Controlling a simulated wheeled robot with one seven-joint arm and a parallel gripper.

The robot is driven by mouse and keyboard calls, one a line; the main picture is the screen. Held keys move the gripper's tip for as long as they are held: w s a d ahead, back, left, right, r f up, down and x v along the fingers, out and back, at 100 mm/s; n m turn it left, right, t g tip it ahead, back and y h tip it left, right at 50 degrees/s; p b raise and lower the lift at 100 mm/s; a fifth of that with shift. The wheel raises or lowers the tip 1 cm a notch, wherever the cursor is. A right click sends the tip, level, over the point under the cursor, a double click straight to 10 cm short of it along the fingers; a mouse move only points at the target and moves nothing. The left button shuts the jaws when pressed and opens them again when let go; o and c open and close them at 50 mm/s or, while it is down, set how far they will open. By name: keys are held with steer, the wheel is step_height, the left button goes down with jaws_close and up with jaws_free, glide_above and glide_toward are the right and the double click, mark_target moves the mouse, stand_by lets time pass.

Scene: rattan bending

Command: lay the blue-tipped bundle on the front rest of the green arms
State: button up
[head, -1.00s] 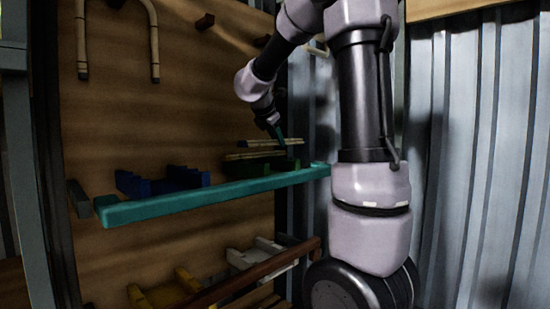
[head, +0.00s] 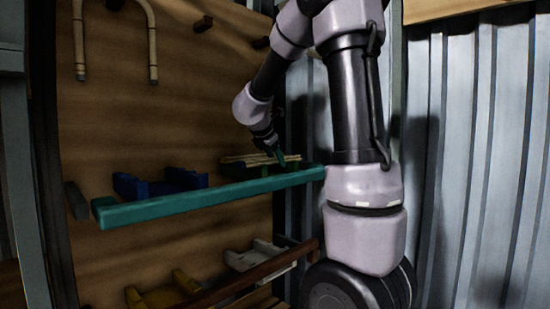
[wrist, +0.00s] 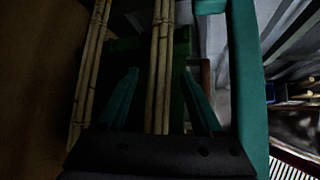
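The green arms (head: 258,171) stand on the shelf behind its teal front rail; a green part also shows in the wrist view (wrist: 181,62). A cane bundle (wrist: 160,35) lies across them on the front side, nearer the rail. A second bundle (wrist: 90,70) lies behind it, nearer the wooden wall. No blue tip is visible on either, so I cannot tell their colours. My gripper (wrist: 160,72) is open, with one finger on each side of the front bundle and gaps between. In the head view my gripper (head: 279,154) is low over the green arms.
The teal rail (head: 200,200) runs along the shelf front, close to my gripper's right side in the wrist view. Blue arms (head: 160,184) stand empty to the left. White arms (head: 255,255) and yellow arms (head: 165,294) are below. A bent cane (head: 116,8) hangs on the wall.

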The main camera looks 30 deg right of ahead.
steer(key=s+a+r+n+t+y, duration=0.3)
steer(key=a+r+n+t, duration=0.2)
steer(key=a+r+n, duration=0.5)
steer(key=s+a+r+n+t+y, duration=0.35)
steer(key=r+n, duration=0.45)
steer(key=n, duration=0.6)
steer(key=s+a+f+n+g+y, duration=0.1)
steer(key=s+a+f+n+y, duration=0.15)
steer(key=s+f+n, duration=0.35)
steer(key=s+a+f+n+g+y, duration=0.1)
steer(key=s+a+n+g+y, duration=0.15)
steer(key=n, duration=0.55)
steer(key=s+d+f+n+g+h, duration=0.2)
steer(key=s+d+f+n+g, duration=0.1)
steer(key=s+f+n, duration=0.6)
steer(key=s+f+g, duration=0.1)
steer(key=s+f, duration=0.1)
steer(key=s, duration=0.1)
steer(key=shift+n+g, duration=0.3)
steer(key=shift+n, duration=0.1)
